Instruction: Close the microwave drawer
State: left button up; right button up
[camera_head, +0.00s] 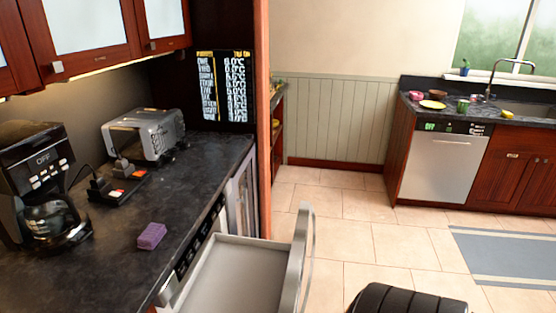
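The microwave drawer (236,268) is pulled out from under the dark counter at the bottom centre. Its pale, shallow inside is visible and looks empty, though its near part is cut off by the lower edge. The drawer front with its curved metal handle (302,245) stands at the right end, out over the floor. The control panel (200,240) is on the cabinet face beside the drawer.
A coffee maker (40,185), a purple sponge-like block (152,236) and a toaster (145,135) stand on the counter.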

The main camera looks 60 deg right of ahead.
aim_at(233, 273)
jog(key=l+z, duration=0.1)
jog(key=z, duration=0.35)
jog(key=k+l+z, duration=0.1)
jog(key=z, duration=0.3)
jog(key=l+z, duration=0.2)
jog(key=z, duration=0.25)
jog(key=l+z, duration=0.15)
jog(key=z, duration=0.25)
jog(key=k+l, duration=0.05)
